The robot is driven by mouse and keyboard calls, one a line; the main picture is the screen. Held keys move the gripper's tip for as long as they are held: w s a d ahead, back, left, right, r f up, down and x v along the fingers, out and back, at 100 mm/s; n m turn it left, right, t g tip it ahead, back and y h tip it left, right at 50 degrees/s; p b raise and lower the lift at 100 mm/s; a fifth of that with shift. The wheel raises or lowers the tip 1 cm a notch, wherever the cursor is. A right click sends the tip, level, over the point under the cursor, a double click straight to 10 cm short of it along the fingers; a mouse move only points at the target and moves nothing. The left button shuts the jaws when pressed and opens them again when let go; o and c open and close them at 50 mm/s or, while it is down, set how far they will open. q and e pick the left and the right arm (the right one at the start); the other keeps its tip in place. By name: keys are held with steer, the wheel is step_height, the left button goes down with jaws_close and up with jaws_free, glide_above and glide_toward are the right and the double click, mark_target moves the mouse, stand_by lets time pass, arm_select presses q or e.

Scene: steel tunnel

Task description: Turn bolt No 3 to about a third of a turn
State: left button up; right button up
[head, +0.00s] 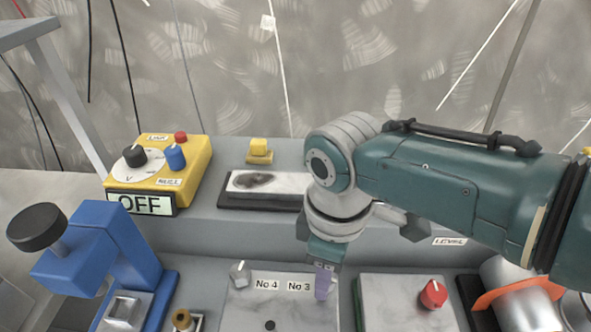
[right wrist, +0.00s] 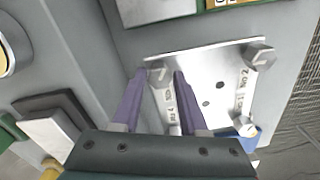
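The steel plate (head: 240,310) carries labels No 4 (head: 266,284) and No 3 (head: 299,286). In the head view my right gripper (head: 321,284) points down beside the No 3 label and hides bolt No 3. In the right wrist view bolt No 3 (right wrist: 159,75) has a hexagonal head and shows between the tips of my right gripper's two purple fingers (right wrist: 160,77). The fingers are apart, one on each side of it; I cannot tell if they touch it. Bolt No 4 (head: 240,273) stands at the left. My left gripper is in neither view.
A blue press (head: 105,250) stands left of the plate and a panel with a red knob (head: 433,294) stands right. Behind are a yellow control box (head: 190,160) with an OFF display (head: 140,203) and a dark tray (head: 262,204). The wrist view shows bolt No 2 (right wrist: 259,55).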

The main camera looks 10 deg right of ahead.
steer(key=o, duration=0.4)
steer(key=shift+c, duration=0.2)
step_height(320, 180, up, 9)
steer(key=p, duration=0.4)
steer(key=shift+r, duration=0.45)
